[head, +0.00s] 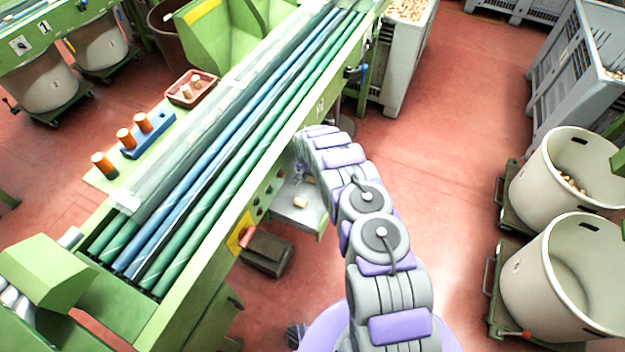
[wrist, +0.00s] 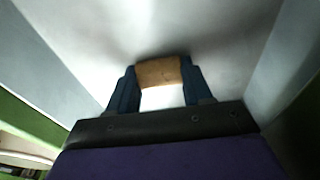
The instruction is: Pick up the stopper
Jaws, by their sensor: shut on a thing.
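A tan cork stopper (wrist: 158,72) is between the two dark blue fingers of my gripper (wrist: 160,80) in the wrist view. The fingers touch its two sides, and it lies crosswise between their tips. A pale grey metal chute or tray surface (wrist: 225,40) is close behind it. In the head view a small stopper (head: 300,202) shows at the grey tray (head: 285,218) on the machine's side, just below the end of my arm. I cannot tell whether it is the held one. My fingers are too hidden in the head view to make out.
The green machine (head: 225,255) with blue and green rollers stands left of my arm. Grey side walls (wrist: 45,65) flank my gripper closely. White bins (head: 565,270) stand at the right. A dark box (head: 265,252) sits below the tray. Red floor between is clear.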

